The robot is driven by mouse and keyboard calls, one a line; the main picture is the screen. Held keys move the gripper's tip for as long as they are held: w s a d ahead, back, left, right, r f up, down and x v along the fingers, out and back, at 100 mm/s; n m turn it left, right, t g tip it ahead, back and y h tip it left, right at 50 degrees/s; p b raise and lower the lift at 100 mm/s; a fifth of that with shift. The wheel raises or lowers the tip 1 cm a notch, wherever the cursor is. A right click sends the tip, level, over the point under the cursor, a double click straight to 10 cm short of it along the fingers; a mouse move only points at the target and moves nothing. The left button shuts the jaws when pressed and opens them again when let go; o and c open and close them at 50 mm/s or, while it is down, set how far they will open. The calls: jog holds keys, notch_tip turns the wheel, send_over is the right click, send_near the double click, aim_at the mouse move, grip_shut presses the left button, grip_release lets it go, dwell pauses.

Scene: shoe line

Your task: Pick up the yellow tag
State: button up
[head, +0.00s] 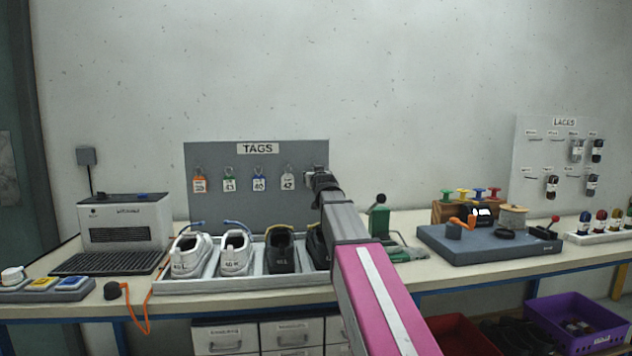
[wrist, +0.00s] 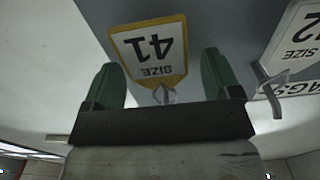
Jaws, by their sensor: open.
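The yellow tag (wrist: 150,48), yellow-bordered and marked "SIZE 41", hangs from a hook on the grey tag board. It appears upside down in the wrist view. My gripper (wrist: 160,60) is open, its two green fingers apart on either side of the tag's hook end. I cannot tell whether either finger touches the tag. In the head view my gripper (head: 321,179) is at the right end of the tag board (head: 220,160), and it and my arm hide the yellow tag there.
A white tag (wrist: 298,45) hangs just beside, near my gripper. A tray of shoes (head: 190,286) stands below the board. A laces board (head: 530,165) is at the right.

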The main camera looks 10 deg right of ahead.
jog(key=shift+w, duration=0.15)
jog(key=shift+c, duration=0.3)
jog(key=c, duration=1)
jog(key=shift+o, duration=0.2)
jog(key=shift+r, duration=0.1)
jog(key=shift+r, duration=0.5)
jog(key=s, duration=1.8)
jog(key=shift+r, duration=0.15)
